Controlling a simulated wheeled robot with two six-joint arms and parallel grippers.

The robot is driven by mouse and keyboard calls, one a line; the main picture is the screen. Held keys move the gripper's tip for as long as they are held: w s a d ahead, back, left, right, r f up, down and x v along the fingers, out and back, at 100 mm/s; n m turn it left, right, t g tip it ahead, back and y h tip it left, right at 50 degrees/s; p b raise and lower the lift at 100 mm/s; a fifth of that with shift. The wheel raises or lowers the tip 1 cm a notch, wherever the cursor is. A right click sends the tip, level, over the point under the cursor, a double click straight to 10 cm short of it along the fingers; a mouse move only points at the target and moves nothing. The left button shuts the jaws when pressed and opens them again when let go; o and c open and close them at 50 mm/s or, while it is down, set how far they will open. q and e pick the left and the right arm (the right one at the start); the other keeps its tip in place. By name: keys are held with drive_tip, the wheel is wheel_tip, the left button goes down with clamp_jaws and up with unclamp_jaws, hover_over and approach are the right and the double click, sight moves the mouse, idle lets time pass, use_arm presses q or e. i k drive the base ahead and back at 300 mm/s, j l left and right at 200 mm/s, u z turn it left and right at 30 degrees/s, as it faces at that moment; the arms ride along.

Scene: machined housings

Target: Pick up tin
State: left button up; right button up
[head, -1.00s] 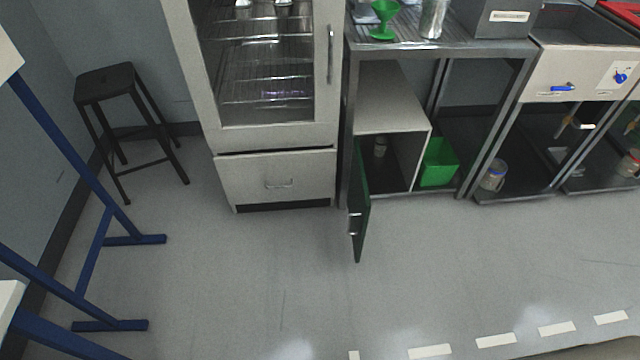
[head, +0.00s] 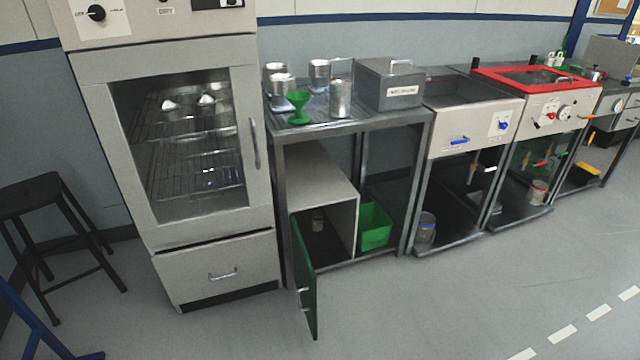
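Several silver cylindrical tins stand on the metal bench top (head: 372,122) in the head view. One tin (head: 340,98) is at the front, to the right of a green funnel (head: 298,106). Another tin (head: 319,74) is behind it, and others (head: 282,88) are at the left end. A smaller tin-like container with a reddish band (head: 538,192) stands on a low shelf at the right. A small container (head: 318,220) stands inside the open cabinet. Which tin is meant cannot be told. Neither of my grippers is in view.
A glass-fronted oven (head: 190,150) stands left of the bench. A green cabinet door (head: 304,285) hangs open into the floor space. A grey lidded box (head: 390,84), a green bin (head: 375,228) and a dark stool (head: 40,205) are around. The floor at front right is clear.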

sight(340, 89)
drive_tip(key=i+l, duration=0.1)
drive_tip(key=i, duration=0.2)
drive_tip(key=i+l+u, duration=0.1)
drive_tip(key=i+l, duration=0.2)
drive_tip(key=i+l+u, duration=0.1)
drive_tip(key=i+l, duration=0.2)
drive_tip(key=l, duration=0.15)
drive_tip(key=i+l, duration=0.3)
drive_tip(key=l, duration=0.15)
drive_tip(key=i+l+u, duration=0.15)
drive_tip(key=i+l, duration=0.15)
drive_tip(key=i+l+u, duration=0.1)
drive_tip(key=i+l, duration=0.15)
drive_tip(key=l, duration=0.3)
